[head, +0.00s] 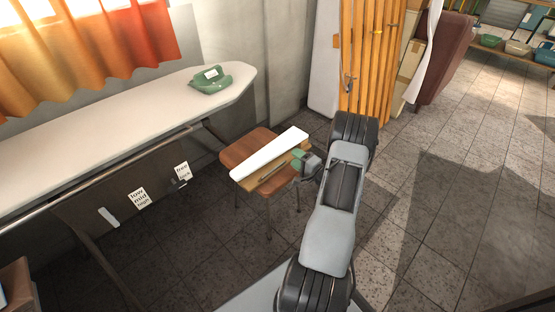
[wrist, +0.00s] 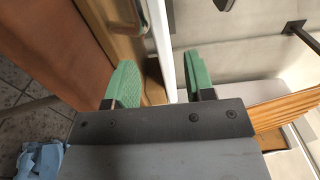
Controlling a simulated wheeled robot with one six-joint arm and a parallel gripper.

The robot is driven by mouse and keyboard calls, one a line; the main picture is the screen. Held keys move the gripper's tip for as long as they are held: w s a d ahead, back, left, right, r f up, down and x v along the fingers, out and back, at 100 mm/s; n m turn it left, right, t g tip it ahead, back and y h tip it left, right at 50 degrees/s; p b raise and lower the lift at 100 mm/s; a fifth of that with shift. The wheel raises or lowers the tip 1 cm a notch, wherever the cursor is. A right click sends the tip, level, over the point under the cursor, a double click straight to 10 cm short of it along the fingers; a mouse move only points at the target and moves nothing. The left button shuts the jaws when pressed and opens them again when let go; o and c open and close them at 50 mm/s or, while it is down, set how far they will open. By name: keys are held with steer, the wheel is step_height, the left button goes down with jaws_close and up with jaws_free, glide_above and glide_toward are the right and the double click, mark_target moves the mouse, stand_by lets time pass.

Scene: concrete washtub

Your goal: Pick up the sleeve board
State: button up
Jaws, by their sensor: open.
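The sleeve board (head: 270,152) has a long white padded top above a pale wooden base. It lies on a brown stool (head: 240,154) beside the ironing board. My gripper (head: 303,158) is at its right end, with green finger pads showing. In the wrist view my gripper (wrist: 160,80) is open, one green finger on each side of the white edge of the sleeve board (wrist: 161,40). The wooden base shows beside the left finger. I cannot tell whether either finger touches the board.
Orange wooden slats (head: 365,60) stand behind my arm. A blue cloth (wrist: 40,160) lies low in the wrist view. Tiled floor at right is clear.

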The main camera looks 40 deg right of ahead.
mark_target(285, 151)
steer(key=shift+w+a, duration=0.2)
steer(key=shift+w, duration=0.95)
steer(key=w+b, duration=0.2)
steer(key=w, duration=0.1)
steer(key=w+b, duration=0.1)
steer(key=shift+w+a+f, duration=0.1)
steer(key=shift+w+a, duration=0.1)
steer(key=shift+a, duration=0.2)
steer(key=shift+w, duration=0.45)
steer(key=shift+c, duration=0.4)
jaws_close()
steer(key=shift+r, duration=0.2)
